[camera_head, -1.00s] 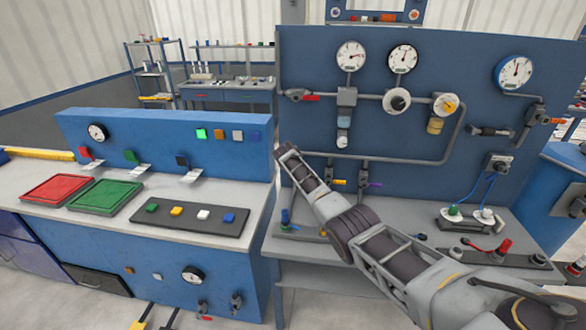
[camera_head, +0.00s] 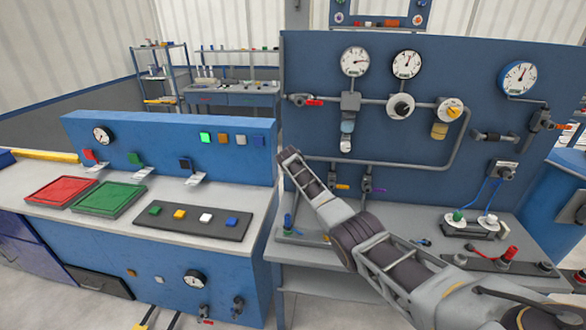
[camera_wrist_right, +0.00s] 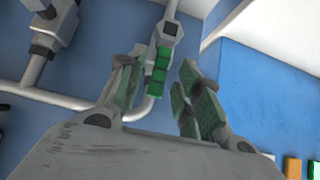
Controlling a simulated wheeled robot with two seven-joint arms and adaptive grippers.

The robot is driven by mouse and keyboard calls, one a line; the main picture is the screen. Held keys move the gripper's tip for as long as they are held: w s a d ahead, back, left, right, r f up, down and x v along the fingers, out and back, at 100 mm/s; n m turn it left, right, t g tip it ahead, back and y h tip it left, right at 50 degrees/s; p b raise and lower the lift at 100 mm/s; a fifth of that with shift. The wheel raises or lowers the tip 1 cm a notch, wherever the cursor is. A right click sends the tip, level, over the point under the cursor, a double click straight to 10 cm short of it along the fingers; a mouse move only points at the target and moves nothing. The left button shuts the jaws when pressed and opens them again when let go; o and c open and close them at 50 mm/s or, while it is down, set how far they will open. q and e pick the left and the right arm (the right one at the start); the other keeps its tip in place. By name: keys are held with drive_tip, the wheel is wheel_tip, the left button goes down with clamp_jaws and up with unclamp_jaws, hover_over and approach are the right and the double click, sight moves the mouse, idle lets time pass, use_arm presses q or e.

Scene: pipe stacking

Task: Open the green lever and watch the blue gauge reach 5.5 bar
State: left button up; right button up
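A lever with a green ribbed grip (camera_wrist_right: 160,72) hangs from a grey valve on a pipe in the right wrist view. My right gripper (camera_wrist_right: 159,64) is open, with one green-padded finger on each side of the lever in the picture; I cannot tell whether either touches it. In the head view my right arm reaches in from the lower right to the left edge of the tall panel, and its fingers and the green lever cannot be made out. A blue-rimmed gauge (camera_head: 517,78) is at the panel's upper right, its numbers too small to read. My left gripper is not in view.
Two dark-rimmed gauges, one at the left (camera_head: 355,61) and one beside it (camera_head: 406,64), sit above pipes with several valves. A low console (camera_head: 170,148) with red and green trays stands left. A red-handled valve (camera_head: 305,101) is on the panel's left side.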

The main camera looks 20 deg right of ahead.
drive_tip(key=v, duration=1.1)
drive_tip(key=shift+s+a+r, duration=0.15)
drive_tip(key=shift+r, duration=0.05)
idle(0.7)
idle(0.6)
